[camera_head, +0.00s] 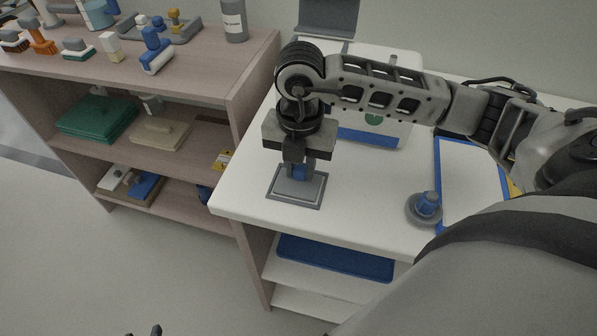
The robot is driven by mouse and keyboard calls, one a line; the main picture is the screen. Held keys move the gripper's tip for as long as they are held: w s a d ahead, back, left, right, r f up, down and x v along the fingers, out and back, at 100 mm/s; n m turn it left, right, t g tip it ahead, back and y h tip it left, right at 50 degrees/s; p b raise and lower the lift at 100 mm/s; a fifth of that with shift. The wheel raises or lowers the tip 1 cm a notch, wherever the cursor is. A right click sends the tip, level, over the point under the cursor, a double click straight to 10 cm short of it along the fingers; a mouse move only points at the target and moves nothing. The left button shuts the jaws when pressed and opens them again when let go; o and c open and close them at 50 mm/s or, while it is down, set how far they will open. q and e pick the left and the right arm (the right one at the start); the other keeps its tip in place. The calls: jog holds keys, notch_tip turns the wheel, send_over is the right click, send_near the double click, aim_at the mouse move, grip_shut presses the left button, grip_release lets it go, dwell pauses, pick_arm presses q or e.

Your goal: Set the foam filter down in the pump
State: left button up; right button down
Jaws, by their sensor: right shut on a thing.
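The grip rises from a grey square plate with a raised rim (284,196), which looks like the foam filter. I cannot tell whether the plate touches the counter or hangs just above it. A white unit with a blue front and green spot (374,120), likely the pump, stands behind, partly hidden by my right arm. Dark tips at the bottom edge seem to be my left gripper (145,332), mostly out of frame.
A round grey piece with a blue knob (427,206) lies on the counter (365,215), right of the plate. A blue-edged clipboard (468,165) lies beyond it. A wooden shelf (190,80) with several items stands left. A blue tray (335,259) sits below the counter.

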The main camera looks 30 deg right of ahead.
aim_at(300, 169)
jog(key=shift+r+p, duration=1.95)
jog(key=shift+r, duration=0.95)
